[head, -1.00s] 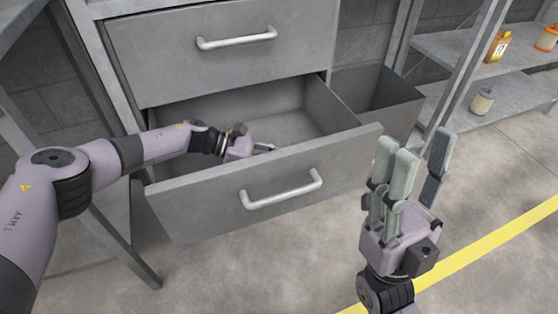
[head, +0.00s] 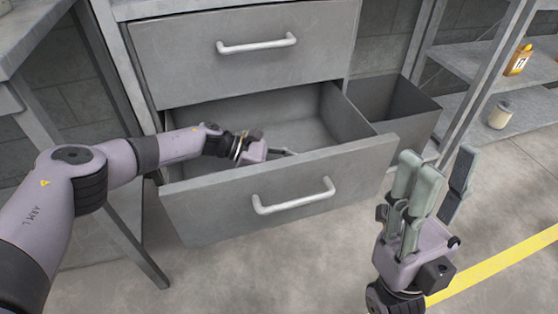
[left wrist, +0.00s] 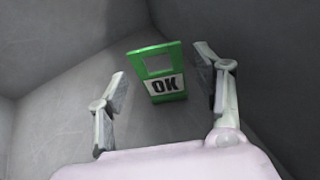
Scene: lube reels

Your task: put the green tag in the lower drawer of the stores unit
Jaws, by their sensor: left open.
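The lower drawer (head: 225,207) of the stores unit (head: 170,65) is pulled open. The green tag (left wrist: 158,76), with a white "OK" label and a square hole, shows in the left wrist view. It is inside the grey drawer, beyond and between the spread, open fingers of my left gripper (left wrist: 165,85), with gaps on both sides. The tag cannot be made out in the head view. My right gripper (head: 440,182) is open and empty, outside the drawer at the right.
The upper drawer (head: 245,75) is shut. A grey open bin (head: 415,122) stands right of the unit. A shelf rack (head: 485,65) at the right holds an orange bottle (head: 518,62) and a pale reel (head: 499,116). The floor in front is clear, with a yellow line (head: 500,262).

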